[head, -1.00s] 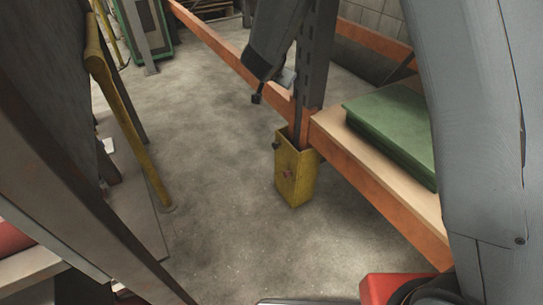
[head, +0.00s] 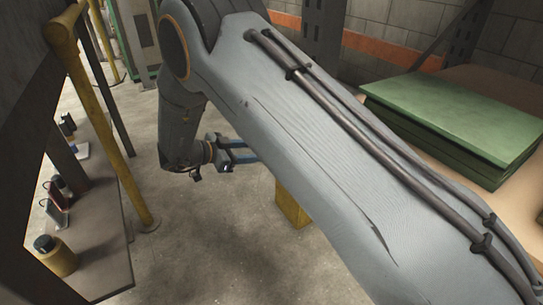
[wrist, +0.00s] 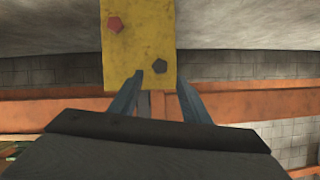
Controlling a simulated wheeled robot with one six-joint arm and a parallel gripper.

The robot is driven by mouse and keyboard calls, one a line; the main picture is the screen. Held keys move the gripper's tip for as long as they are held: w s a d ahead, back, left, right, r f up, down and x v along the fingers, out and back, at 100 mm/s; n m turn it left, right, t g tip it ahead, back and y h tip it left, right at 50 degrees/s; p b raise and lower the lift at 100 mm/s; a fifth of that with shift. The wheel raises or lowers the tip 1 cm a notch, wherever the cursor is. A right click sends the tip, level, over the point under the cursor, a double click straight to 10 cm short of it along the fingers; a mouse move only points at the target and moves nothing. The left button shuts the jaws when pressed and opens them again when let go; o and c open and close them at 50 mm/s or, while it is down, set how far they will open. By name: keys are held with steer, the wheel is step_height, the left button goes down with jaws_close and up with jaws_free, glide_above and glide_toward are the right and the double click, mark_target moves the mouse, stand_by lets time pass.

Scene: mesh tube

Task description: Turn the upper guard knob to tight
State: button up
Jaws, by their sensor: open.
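The yellow guard (wrist: 140,50) fills the upper middle of the wrist view, which looks upside down, with floor at the top. A dark five-sided knob (wrist: 160,66) is nearest my fingertips and appears to be the upper one. A red five-sided knob (wrist: 115,24) is farther up the picture. My gripper (wrist: 159,80) is open, its two blue fingers on either side of the dark knob's line; whether they touch it I cannot tell. In the head view my gripper (head: 240,150) is beside the guard (head: 291,206), which my arm mostly covers; its knobs are hidden there.
An orange rack beam (wrist: 250,98) runs behind the guard. Green slabs (head: 455,115) lie on a wooden shelf at right. A yellow rail (head: 110,130) and a bench (head: 95,235) with small items stand at left. The floor (head: 200,240) between is clear.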

steer(key=b+x, duration=0.3)
steer(key=x, duration=0.4)
steer(key=shift+w+d, duration=0.15)
steer(key=shift+d, duration=0.1)
steer(key=shift+f, duration=0.1)
steer(key=shift+c, duration=0.4)
steer(key=c, duration=1)
steer(key=shift+o, duration=0.2)
steer(key=shift+p, duration=0.4)
